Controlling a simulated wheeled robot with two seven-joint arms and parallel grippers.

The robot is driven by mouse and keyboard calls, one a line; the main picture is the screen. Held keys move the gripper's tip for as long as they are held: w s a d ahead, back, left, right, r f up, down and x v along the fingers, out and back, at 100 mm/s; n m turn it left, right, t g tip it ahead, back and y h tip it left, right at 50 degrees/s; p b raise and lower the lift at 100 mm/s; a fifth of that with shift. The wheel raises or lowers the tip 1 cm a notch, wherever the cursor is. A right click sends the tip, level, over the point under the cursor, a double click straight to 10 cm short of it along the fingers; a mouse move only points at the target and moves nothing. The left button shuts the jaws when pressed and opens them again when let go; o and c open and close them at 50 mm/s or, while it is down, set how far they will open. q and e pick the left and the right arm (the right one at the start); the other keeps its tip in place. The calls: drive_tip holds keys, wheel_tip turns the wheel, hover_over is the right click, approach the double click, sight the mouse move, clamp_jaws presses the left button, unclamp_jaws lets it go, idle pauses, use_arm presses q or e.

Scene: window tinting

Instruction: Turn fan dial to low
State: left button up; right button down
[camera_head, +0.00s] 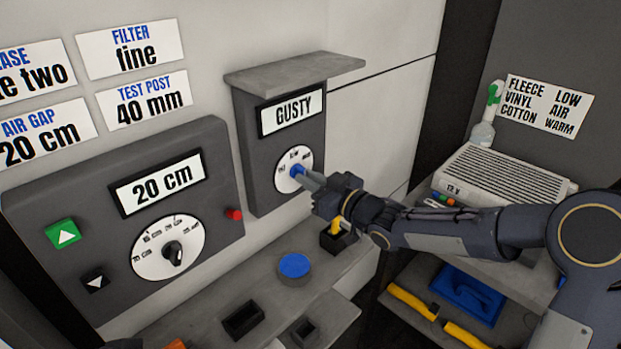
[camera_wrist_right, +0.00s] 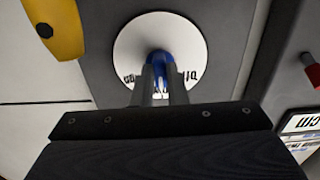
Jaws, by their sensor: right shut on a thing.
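The fan dial is a blue knob (camera_head: 296,171) on a round white face (camera_head: 287,178) with small markings, on a grey wall box under a screen (camera_head: 291,112) that reads "GUSTY". My right gripper (camera_head: 304,176) reaches in from the right and is shut on the blue knob. In the right wrist view the two fingers (camera_wrist_right: 160,84) close on the blue knob (camera_wrist_right: 159,62), in front of the white face (camera_wrist_right: 128,52). The dial's setting cannot be read clearly, as fingers and knob cover part of it. My left gripper is not in view.
A larger grey panel with a "20 cm" screen (camera_head: 159,182), a black dial (camera_head: 172,253) and a red knob (camera_head: 234,214) is at left. A grey ledge (camera_head: 295,70) juts out above the fan box. A blue disc (camera_head: 294,265) lies on the counter below.

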drive_tip(key=shift+f, duration=0.1)
idle(0.4)
drive_tip(key=c, duration=1.4)
unclamp_jaws()
drive_tip(key=shift+c, duration=0.2)
drive_tip(key=b+v, duration=0.1)
drive_tip(key=v, duration=0.6)
drive_tip(key=shift+s+d, duration=0.3)
drive_tip(key=shift+s, duration=0.05)
